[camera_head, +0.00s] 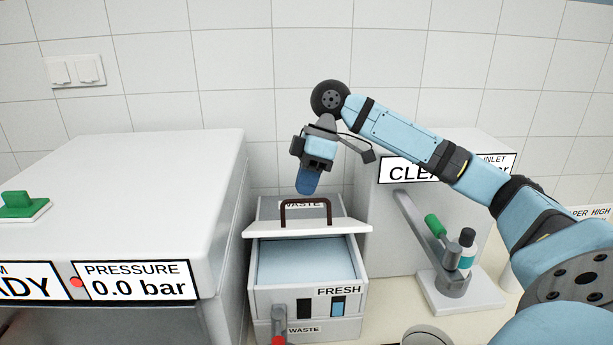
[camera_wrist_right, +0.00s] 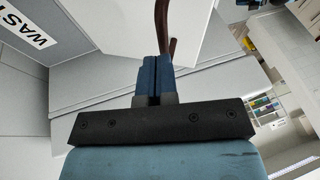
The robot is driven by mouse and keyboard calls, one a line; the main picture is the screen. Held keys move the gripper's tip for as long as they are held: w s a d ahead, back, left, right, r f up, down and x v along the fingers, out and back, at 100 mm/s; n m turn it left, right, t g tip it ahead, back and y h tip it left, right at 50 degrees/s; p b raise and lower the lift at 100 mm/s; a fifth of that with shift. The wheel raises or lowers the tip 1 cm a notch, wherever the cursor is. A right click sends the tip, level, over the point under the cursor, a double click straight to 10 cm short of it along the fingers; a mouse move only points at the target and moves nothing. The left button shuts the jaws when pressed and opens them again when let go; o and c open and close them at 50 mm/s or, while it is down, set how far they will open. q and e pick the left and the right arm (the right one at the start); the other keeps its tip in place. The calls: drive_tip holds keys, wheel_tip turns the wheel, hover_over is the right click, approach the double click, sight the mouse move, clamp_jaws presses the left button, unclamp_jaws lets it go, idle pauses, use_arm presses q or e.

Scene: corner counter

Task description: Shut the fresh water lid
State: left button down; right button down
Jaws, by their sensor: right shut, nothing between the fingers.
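The fresh water tank (camera_head: 262,300), marked FRESH, stands open at the front, with pale blue water (camera_head: 305,262) showing inside. Its white lid (camera_head: 300,230) is at the rear of the opening, raised off the front rim; its exact angle is hard to tell. A dark brown arched handle (camera_head: 283,214) stands on the lid. My right gripper (camera_head: 307,184) is shut and empty, blue fingertips pointing down just above and behind the handle. In the right wrist view, the shut fingertips (camera_wrist_right: 153,70) are close to the brown handle (camera_wrist_right: 162,25); contact cannot be told. My left gripper is out of view.
A grey WASTE unit (camera_head: 265,208) stands behind the lid. A large white machine with a pressure display (camera_head: 136,280) is close on the left. A white box (camera_head: 400,215) and a lever stand with a green handle (camera_head: 434,225) are on the right.

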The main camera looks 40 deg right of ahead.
sight(309, 228)
drive_tip(key=shift+s+a+f, duration=0.2)
drive_tip(key=shift+s+a, duration=0.1)
drive_tip(key=shift+s, duration=0.05)
drive_tip(key=s+a+f+t+h+p, duration=0.1)
drive_tip(key=s+a+f+t+h, duration=0.1)
drive_tip(key=s+f, duration=0.1)
drive_tip(key=shift+a+f+n+t+p, duration=0.15)
drive_tip(key=shift+a+n+t+p, duration=0.15)
drive_tip(key=shift+t+p, duration=0.1)
drive_tip(key=shift+s+a+f+p, duration=0.2)
drive_tip(key=shift+s+f+p, duration=0.15)
drive_tip(key=shift+f, duration=0.2)
drive_tip(key=shift+s+a+f+p, duration=0.2)
drive_tip(key=shift+f+p, duration=0.25)
drive_tip(key=shift+f, duration=0.1)
drive_tip(key=shift+s+a+f+p, duration=0.15)
drive_tip(key=shift+s+f+p, duration=0.1)
drive_tip(key=shift+f, duration=0.2)
drive_tip(key=shift+s+a+f+p, duration=0.1)
drive_tip(key=shift+a+f+p, duration=0.1)
drive_tip(key=shift+f, duration=0.25)
